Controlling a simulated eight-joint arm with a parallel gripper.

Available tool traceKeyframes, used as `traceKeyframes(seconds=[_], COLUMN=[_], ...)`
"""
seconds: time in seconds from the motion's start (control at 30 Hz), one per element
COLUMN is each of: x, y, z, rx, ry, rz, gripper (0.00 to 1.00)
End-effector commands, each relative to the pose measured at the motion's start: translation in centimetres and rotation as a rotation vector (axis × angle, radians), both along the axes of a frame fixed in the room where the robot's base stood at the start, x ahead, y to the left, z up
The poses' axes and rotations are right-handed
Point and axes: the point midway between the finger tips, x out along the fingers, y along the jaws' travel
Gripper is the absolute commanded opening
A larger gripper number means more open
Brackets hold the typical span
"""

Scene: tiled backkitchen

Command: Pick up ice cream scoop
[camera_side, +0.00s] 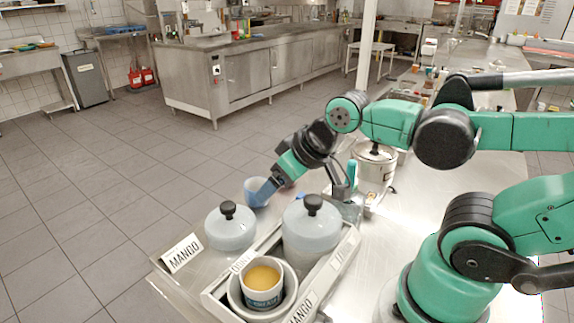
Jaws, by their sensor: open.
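An upright teal handle (352,171), which looks like the ice cream scoop's, stands at a clear or metal holder (349,208) in the middle of the counter. Its lower part is hidden, and a dark slanted piece beside it is hard to make out. My gripper (263,192) appears at the lower left end of my arm, with a blue tip. It is open, holds nothing visible, and is left of the teal handle, apart from it. Its fingers are hard to separate from the pale blue cup (250,188) behind them.
A lidded grey pot (311,236) and a bowl with an orange-filled cup (262,284) sit in a labelled tray (338,258). A grey lidded pot (230,232) and a MANGO sign (183,253) are left. A metal cooker (374,172) stands behind.

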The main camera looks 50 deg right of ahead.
Motion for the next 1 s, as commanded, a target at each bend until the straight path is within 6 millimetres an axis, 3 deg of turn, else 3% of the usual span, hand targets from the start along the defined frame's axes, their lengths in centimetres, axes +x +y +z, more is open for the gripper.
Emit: traceKeyframes(seconds=[0.43, 0.5, 0.77, 0.87, 1.0], x=[0.0, 0.0, 0.0, 0.0, 0.0], y=[0.0, 0.0, 0.0, 0.0, 0.0], z=[0.0, 0.0, 0.0, 0.5, 2.5], rx=[0.0, 0.0, 0.0, 0.0, 0.0], ry=[0.0, 0.0, 0.0, 0.0, 0.0], rz=[0.0, 0.0, 0.0, 0.0, 0.0], gripper=[0.72, 0.58, 0.58, 0.58, 0.58])
